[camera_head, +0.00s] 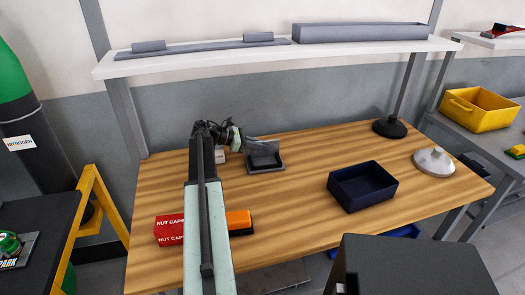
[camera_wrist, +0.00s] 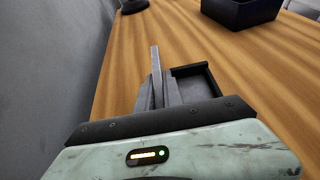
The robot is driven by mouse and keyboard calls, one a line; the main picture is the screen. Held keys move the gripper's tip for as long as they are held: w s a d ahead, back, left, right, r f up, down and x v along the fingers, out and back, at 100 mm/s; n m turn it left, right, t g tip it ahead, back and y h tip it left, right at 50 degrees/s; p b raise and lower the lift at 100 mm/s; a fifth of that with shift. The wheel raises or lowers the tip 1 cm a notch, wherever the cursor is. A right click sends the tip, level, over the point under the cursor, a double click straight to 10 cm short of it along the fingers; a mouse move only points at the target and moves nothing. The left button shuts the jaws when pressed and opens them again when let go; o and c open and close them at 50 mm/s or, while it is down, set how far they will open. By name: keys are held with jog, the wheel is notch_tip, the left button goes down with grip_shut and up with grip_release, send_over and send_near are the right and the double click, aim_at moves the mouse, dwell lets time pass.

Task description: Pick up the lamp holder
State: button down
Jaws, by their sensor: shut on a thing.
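The lamp holder, as I take it, is a small dark grey open tray-like piece (camera_head: 265,158) with a raised back, at the back middle of the wooden table. My gripper (camera_head: 243,142) reaches it from the left. In the wrist view, my gripper (camera_wrist: 158,92) has its grey fingers close together on the left side of the holder (camera_wrist: 205,80), shut on its edge. The holder's dark rim and grey inside show to the right of the fingers. I cannot tell whether it touches the table. My arm hides part of the table left of it.
A dark blue bin (camera_head: 362,186) stands to the right on the table (camera_head: 310,215). A black round base (camera_head: 390,128) and a silver lamp-like disc (camera_head: 434,162) are farther right. A red nut caps box (camera_head: 169,230) and an orange-black item (camera_head: 239,221) flank my arm. A shelf (camera_head: 200,63) spans above.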

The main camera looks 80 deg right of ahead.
notch_tip(320, 180, up, 4)
jog(key=p, duration=0.4)
jog(key=shift+r, duration=0.15)
jog(key=w+a, duration=0.3)
jog(key=a, duration=0.4)
jog(key=w+a, duration=0.4)
jog(key=a, duration=0.3)
jog(key=shift+a+r+p, duration=0.2)
jog(key=shift+r+p, duration=0.1)
jog(key=shift+r, duration=0.05)
